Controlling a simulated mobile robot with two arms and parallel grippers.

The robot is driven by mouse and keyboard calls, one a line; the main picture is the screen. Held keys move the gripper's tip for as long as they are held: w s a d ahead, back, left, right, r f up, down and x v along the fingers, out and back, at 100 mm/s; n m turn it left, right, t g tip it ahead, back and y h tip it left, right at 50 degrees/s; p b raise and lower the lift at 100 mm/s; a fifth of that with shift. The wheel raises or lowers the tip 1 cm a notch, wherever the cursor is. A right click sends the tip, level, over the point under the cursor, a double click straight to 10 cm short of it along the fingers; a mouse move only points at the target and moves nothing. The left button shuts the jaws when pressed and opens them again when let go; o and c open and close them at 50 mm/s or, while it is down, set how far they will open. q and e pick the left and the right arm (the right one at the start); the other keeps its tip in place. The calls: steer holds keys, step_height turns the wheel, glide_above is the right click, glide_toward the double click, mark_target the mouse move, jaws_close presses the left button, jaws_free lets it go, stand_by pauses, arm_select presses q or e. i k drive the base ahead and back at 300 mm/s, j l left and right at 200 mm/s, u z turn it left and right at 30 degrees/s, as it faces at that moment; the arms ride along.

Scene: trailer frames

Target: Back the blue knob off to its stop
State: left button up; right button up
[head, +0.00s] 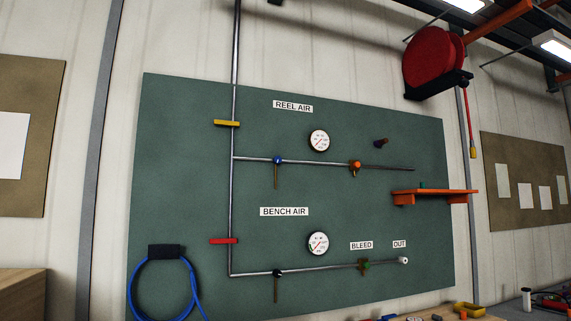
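The blue knob (278,160) sits on the upper horizontal pipe of a green wall board, left of the orange fitting and below the REEL AIR label (293,107). A thin stem hangs down below the knob. The knob's turn position is too small to read. A round white gauge (319,140) is above and right of it, its needle reading unclear. Neither of my grippers shows in the head view.
The green board (190,200) also carries an orange fitting (355,166), a black knob (278,273), a green fitting (365,265), yellow (227,123) and red (223,241) handles. An orange shelf (435,193) juts out at right. A blue hose (134,287) hangs lower left.

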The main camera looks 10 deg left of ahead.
mark_target(277, 159)
steer(key=i+j, duration=0.15)
steer(key=j, duration=0.15)
steer(key=i+j, duration=0.15)
steer(key=j, duration=0.2)
steer(key=i+j, duration=0.1)
steer(key=j, duration=0.2)
steer(key=i+j, duration=0.15)
steer(key=j, duration=0.2)
